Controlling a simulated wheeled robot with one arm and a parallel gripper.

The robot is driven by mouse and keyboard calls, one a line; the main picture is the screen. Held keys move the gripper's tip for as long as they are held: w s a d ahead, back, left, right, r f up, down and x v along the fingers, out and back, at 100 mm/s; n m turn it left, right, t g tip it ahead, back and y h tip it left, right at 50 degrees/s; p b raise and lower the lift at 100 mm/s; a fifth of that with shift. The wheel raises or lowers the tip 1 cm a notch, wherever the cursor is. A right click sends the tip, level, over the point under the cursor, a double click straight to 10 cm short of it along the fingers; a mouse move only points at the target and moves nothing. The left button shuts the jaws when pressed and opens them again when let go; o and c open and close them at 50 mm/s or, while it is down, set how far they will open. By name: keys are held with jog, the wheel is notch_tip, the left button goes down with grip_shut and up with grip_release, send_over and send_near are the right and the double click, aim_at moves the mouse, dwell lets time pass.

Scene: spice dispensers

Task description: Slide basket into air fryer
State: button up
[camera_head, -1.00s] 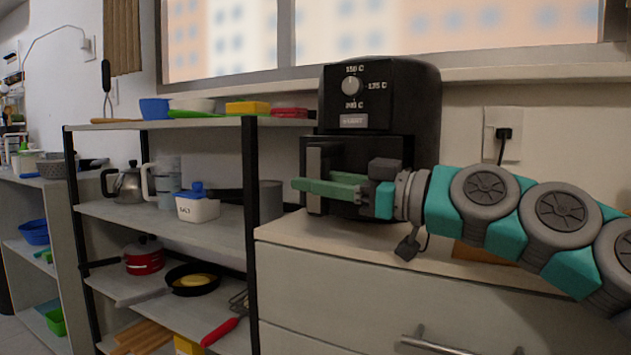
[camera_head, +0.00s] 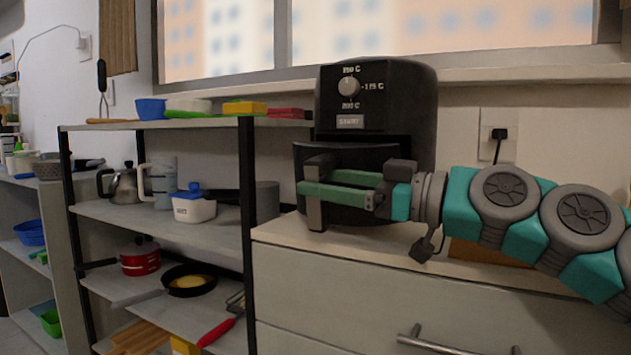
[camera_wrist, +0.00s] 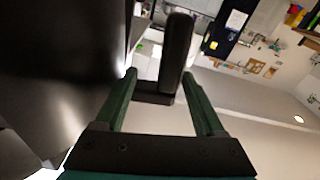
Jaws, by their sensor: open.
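The black air fryer (camera_head: 405,95) stands on the counter, its dial and START panel facing me. Its dark round basket (camera_head: 365,215) sticks partly out of the front, with a dark gap above its rim. The basket's upright handle (camera_head: 315,213) is at its left front. My gripper (camera_head: 318,181) reaches in from the right with its green fingers apart, at the handle. In the wrist view, the black handle (camera_wrist: 177,50) stands between and beyond the fingertips (camera_wrist: 158,78). The dark basket wall (camera_wrist: 60,90) fills the left side. Whether a finger touches the handle I cannot tell.
The counter (camera_head: 285,232) has a little bare top left of the basket. A shelf rack (camera_head: 150,228) with pots, a pan and containers stands close on the left. A wall socket with a plug (camera_head: 498,135) is behind my arm.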

jog(key=shift+f+v, duration=0.2)
jog(key=shift+v, duration=2.45)
jog(key=shift+w, duration=0.1)
